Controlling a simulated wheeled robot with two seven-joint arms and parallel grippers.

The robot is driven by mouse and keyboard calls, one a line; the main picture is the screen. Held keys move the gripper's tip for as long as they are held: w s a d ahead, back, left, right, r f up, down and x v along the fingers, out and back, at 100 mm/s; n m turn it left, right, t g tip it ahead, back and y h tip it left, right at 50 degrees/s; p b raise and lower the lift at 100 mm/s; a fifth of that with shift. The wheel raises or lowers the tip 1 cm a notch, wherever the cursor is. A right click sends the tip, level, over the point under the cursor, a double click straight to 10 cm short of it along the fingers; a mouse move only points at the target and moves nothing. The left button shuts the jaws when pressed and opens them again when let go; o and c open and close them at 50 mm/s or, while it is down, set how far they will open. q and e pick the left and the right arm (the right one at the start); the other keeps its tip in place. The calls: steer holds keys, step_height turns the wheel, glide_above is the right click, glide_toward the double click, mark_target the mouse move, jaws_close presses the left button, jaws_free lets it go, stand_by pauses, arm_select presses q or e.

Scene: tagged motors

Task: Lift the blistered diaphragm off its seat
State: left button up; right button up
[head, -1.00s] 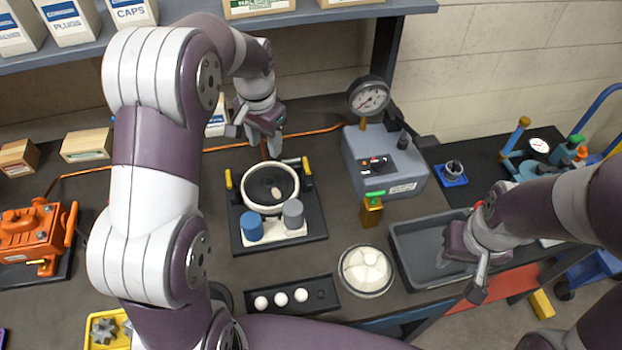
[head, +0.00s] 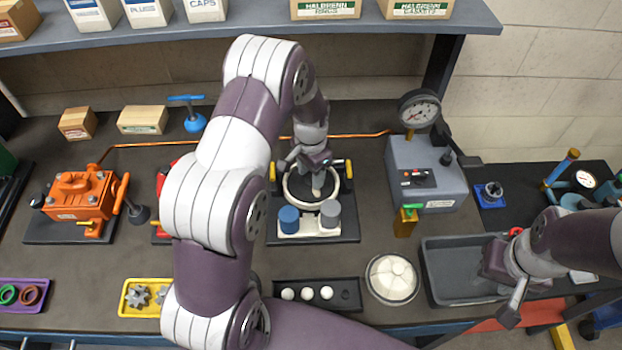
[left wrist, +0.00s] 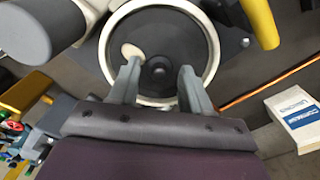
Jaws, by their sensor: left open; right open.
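The diaphragm (left wrist: 190,32) is a dark round disc with a raised centre and a pale oval blister beside my finger in the left wrist view. It lies inside a white ring seat (left wrist: 104,45), which also shows in the head view (head: 288,196) on a black base. My left gripper (left wrist: 160,68) is open, its two fingers over the disc on either side of the centre; contact cannot be told. In the head view my left gripper (head: 307,180) covers much of the disc. My right gripper (head: 510,298) is over the grey tray's front right, empty.
Blue (head: 289,219) and grey (head: 330,213) caps stand before the ring, with yellow-ended clamps (head: 349,170) at its sides. A black holder (head: 345,291) with white balls, a pale ribbed disc in a dish (head: 393,278) and a grey tray (head: 440,285) are nearer. A gauge box (head: 425,170) stands right.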

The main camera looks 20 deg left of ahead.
arm_select(q)
jaws_close()
steer(key=shift+r, duration=0.2)
step_height(320, 180, up, 7)
steer(key=shift+r+b, duration=0.2)
steer(key=shift+b, duration=0.9)
step_height(320, 180, up, 6)
steer(key=p, duration=0.3)
glide_above(311, 176)
steer(key=shift+f, duration=0.3)
